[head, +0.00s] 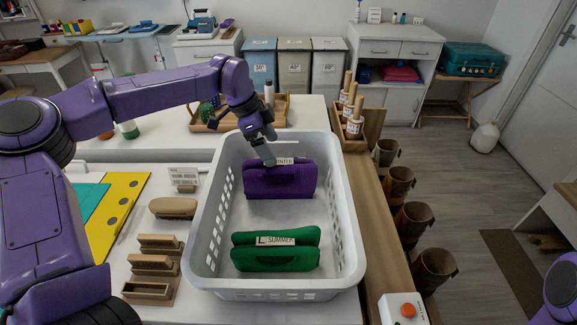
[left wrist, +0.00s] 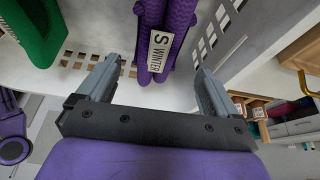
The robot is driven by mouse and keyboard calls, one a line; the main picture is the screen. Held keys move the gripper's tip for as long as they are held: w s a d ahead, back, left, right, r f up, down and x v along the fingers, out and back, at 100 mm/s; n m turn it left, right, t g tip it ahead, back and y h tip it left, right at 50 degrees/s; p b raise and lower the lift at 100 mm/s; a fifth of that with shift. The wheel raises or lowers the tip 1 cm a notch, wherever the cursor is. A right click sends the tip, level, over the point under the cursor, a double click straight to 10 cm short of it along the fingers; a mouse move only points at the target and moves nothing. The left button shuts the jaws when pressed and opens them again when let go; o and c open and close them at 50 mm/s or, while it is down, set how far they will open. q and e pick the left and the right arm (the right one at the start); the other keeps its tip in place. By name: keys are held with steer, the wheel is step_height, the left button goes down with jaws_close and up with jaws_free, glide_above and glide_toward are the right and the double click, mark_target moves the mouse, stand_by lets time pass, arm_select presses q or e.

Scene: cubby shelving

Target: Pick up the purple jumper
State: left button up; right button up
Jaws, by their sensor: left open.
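The purple jumper (head: 281,182) stands folded in the far half of the white laundry basket (head: 350,215), with a label reading WINTER on its top. In the left wrist view the purple jumper (left wrist: 166,35) shows its S WINTER label between the fingers. My left gripper (head: 266,155) is open over the jumper's top left part, and in the left wrist view its fingers (left wrist: 157,78) lie on either side of the folded jumper. I cannot tell whether they touch it. My right gripper is not in view.
A green jumper (head: 275,252) labelled SUMMER stands in the basket's near half; it also shows in the left wrist view (left wrist: 38,30). A wooden holder with bottles (head: 354,125) stands at the right. The perforated basket walls surround the jumpers.

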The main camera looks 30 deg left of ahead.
mark_target(282, 169)
arm_select(q)
steer(key=f, duration=0.1)
steer(key=d+f, duration=0.1)
steer(key=f+p, duration=0.1)
steer(key=shift+s+d+f, duration=0.15)
steer(key=shift+s+d, duration=0.05)
steer(key=shift+s, duration=0.2)
steer(key=x, duration=0.2)
steer(key=p+x, duration=0.1)
steer(key=w+p+x, duration=0.1)
steer(key=x, duration=0.1)
steer(key=shift+a+f, duration=0.25)
steer(key=shift+f, duration=0.1)
steer(key=shift+d+f, duration=0.1)
steer(key=shift+f, duration=0.05)
steer(key=shift+s, duration=0.1)
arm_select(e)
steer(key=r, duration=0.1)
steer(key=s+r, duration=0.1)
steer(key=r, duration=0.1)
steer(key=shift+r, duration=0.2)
arm_select(q)
steer(key=c, duration=1.3)
